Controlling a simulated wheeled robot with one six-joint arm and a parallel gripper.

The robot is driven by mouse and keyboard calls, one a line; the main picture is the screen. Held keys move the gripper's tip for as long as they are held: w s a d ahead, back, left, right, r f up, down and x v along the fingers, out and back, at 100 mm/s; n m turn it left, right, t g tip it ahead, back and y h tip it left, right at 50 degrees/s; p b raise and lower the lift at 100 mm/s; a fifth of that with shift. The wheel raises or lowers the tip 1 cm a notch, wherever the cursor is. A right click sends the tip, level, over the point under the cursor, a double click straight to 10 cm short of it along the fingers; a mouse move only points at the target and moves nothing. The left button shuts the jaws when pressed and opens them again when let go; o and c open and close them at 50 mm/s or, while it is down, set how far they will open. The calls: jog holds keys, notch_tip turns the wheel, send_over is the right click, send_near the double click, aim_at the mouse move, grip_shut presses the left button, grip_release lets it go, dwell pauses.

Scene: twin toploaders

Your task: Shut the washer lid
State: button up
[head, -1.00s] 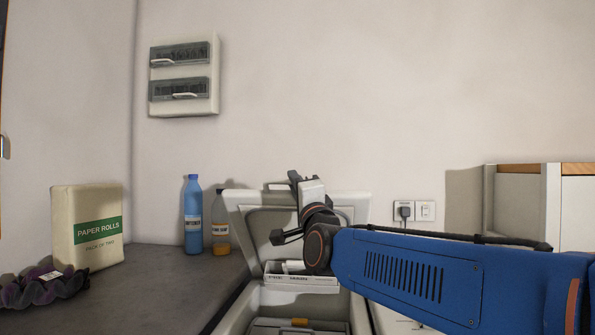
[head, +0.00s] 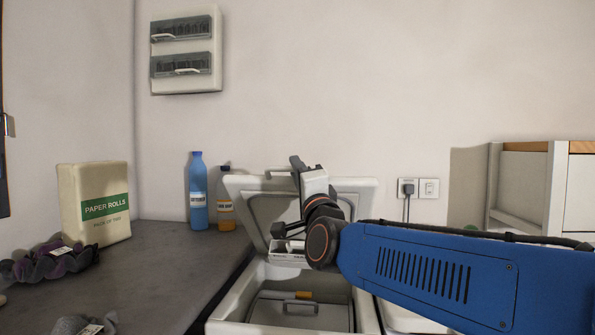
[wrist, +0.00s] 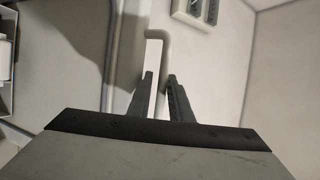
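The washer lid (head: 352,200) is pale and stands raised at the back of the washer (head: 236,312), tilted back toward the wall. Its white handle (head: 280,173) shows at the top edge and as a white strip in the wrist view (wrist: 155,52). My gripper (head: 296,162) is at the top of the lid, in front of part of it. In the wrist view my gripper (wrist: 160,76) has its fingers apart, with the strip in line with the gap, closer to the left finger. I cannot tell whether they touch. My arm hides part of the lid's right side.
A dark counter (head: 165,275) at the left holds paper rolls (head: 95,205), a blue bottle (head: 198,195), an orange-filled bottle (head: 226,215) and dark scrunched items (head: 50,264). A second white top (head: 405,318) is beside the washer. A socket (head: 408,188) is on the wall.

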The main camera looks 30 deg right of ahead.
jog(key=v, duration=1.7)
jog(key=shift+s, duration=0.2)
dwell(0.4)
jog(key=w+a+f+n+g+y, duration=0.2)
jog(key=a+f+n+g+y, duration=0.2)
jog(key=f+n, duration=0.4)
jog(key=w+a+f+n+g+y, duration=0.1)
jog(key=a+f+n+g+y, duration=0.3)
jog(key=f, duration=0.6)
jog(key=s+d+f+n+g+h, duration=0.2)
jog(key=s+f+g, duration=0.3)
jog(key=f, duration=0.4)
jog(key=s+d+f+n+g+h, duration=0.2)
jog(key=s+d+f+n+g, duration=0.1)
jog(key=s+f, duration=0.4)
notch_tip(320, 180, down, 2)
jog(key=d+g, duration=0.1)
jog(key=d, duration=0.1)
jog(key=shift+d+n+g, duration=0.3)
jog(key=shift+n+g, duration=0.1)
